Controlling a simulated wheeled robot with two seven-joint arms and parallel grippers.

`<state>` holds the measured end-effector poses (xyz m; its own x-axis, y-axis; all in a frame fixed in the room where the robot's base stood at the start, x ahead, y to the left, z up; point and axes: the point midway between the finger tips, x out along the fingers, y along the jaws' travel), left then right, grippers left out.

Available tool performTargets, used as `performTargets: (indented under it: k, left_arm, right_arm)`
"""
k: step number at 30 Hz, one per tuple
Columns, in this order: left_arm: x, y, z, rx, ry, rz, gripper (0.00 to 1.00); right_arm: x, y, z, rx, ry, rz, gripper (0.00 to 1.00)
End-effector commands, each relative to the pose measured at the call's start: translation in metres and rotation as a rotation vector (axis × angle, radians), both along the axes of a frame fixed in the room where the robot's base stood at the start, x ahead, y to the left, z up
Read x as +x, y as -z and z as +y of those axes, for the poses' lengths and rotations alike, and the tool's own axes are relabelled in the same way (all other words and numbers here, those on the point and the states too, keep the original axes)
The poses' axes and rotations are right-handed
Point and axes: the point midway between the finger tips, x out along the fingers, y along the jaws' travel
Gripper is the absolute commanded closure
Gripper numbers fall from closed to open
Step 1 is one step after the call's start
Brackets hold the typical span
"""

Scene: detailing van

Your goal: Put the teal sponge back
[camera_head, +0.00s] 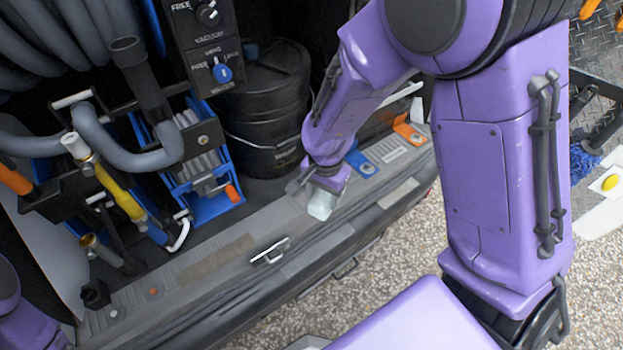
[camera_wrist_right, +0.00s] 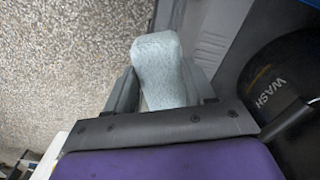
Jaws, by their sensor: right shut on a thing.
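The teal sponge (camera_head: 321,204) is pale and rounded, and it shows below the jaws in the head view. In the right wrist view the sponge (camera_wrist_right: 158,68) stands out between the two fingers. My right gripper (camera_head: 313,190) is shut on it over the grey sill of the van. The upper end of the sponge is hidden by the jaws. I cannot tell whether the sponge touches the sill. Part of my left arm shows at the lower left corner of the head view, but its gripper is out of the picture.
A black bucket (camera_head: 262,110) stands behind the sill; its WASH lettering (camera_wrist_right: 280,87) shows in the wrist view. A blue plate (camera_head: 361,163) and an orange plate (camera_head: 409,134) lie on the sill (camera_head: 215,262). A metal latch (camera_head: 270,251) is nearby. Hoses and a blue rack (camera_head: 205,160) fill the left.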

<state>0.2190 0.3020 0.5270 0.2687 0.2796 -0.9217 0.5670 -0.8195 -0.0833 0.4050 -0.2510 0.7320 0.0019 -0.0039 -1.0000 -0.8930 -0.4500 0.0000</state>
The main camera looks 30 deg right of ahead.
Motion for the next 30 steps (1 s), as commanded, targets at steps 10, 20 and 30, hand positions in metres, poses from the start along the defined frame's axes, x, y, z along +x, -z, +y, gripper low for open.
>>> performTargets:
  k: [10,20,30]
  left_arm:
    - [0.0,0.019,0.0,0.0,0.0,0.0,0.57]
    - [0.0,0.025,0.0,0.0,0.0,0.0,0.57]
    - [0.0,0.027,0.0,0.0,0.0,0.0,0.57]
  right_arm:
    - [0.084,0.061,-0.041,0.0,0.0,0.004,1.0]
    - [0.114,0.098,-0.055,-0.001,-0.003,0.002,1.0]
    - [0.113,0.124,-0.054,0.0,-0.004,-0.001,1.0]
